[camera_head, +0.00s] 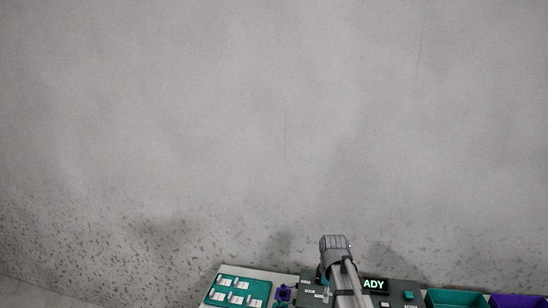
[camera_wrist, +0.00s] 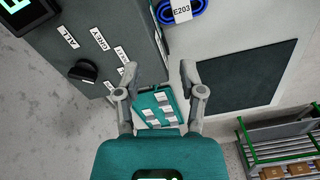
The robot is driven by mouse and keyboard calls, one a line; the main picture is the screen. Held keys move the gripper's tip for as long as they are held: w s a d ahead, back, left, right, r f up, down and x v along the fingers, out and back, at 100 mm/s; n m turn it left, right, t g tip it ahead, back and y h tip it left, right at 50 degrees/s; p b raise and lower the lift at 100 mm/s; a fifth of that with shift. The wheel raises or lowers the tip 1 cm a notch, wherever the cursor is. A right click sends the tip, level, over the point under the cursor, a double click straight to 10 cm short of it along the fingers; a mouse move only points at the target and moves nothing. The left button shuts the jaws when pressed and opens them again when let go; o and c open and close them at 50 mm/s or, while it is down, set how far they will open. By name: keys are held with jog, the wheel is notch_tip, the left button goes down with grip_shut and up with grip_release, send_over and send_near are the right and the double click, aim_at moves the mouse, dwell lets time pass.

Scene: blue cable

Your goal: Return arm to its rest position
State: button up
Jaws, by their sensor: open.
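My gripper (camera_wrist: 160,75) shows in the wrist view with its two grey fingers spread apart and nothing between the tips. A teal board with white labelled pieces (camera_wrist: 158,106) lies beyond and below the fingers. A blue cable coil (camera_wrist: 181,12) tagged E203 lies at the top of the wrist view, apart from the gripper. In the head view my arm (camera_head: 341,268) rises at the bottom middle in front of the dark control panel; the gripper's fingers cannot be made out there.
The dark control panel (camera_head: 405,299) has a lit display (camera_head: 375,284). A teal board (camera_head: 238,291) and purple item (camera_head: 283,294) are at its left, teal (camera_head: 455,299) and purple bins (camera_head: 518,301) at its right. A dark mat (camera_wrist: 240,75) and green-railed rack (camera_wrist: 275,131) show too.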

jog(key=s+m, duration=1.2)
jog(key=s, duration=0.1)
jog(key=shift+s+a+m, duration=0.15)
jog(key=shift+s+m, duration=0.15)
jog(key=shift+s, duration=0.1)
